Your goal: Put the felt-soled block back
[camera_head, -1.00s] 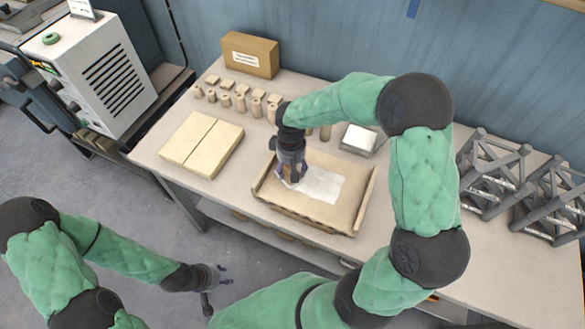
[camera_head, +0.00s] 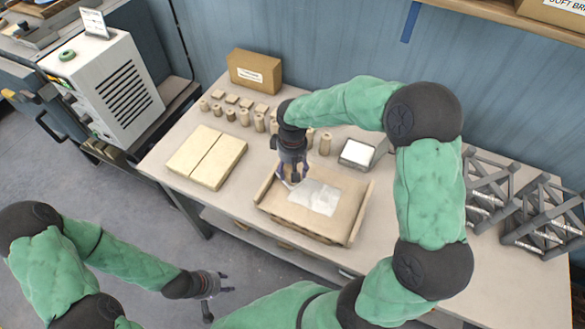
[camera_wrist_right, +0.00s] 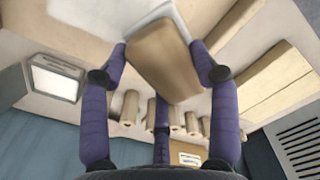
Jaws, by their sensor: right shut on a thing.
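My right gripper (camera_head: 292,180) points down over the left part of a shallow tan tray (camera_head: 350,232). In the right wrist view its purple fingers (camera_wrist_right: 160,75) are shut on a tan block (camera_wrist_right: 165,58). The block's underside, and so any felt, is hidden. In the head view the block is too small and covered to make out. A pale white patch (camera_head: 320,198) lies on the tray's floor, right of the gripper. I cannot tell whether the block touches the tray. My left gripper (camera_head: 220,290) hangs away from the table at lower left, fingers apart and empty.
Several wooden pegs (camera_head: 259,123) and small blocks stand in rows behind the tray. A small box with a white top (camera_head: 358,152) is at back right, two pale slabs (camera_head: 206,157) are at left, and a cardboard box (camera_head: 254,70) is at the back. Metal frames (camera_head: 540,215) stand far right.

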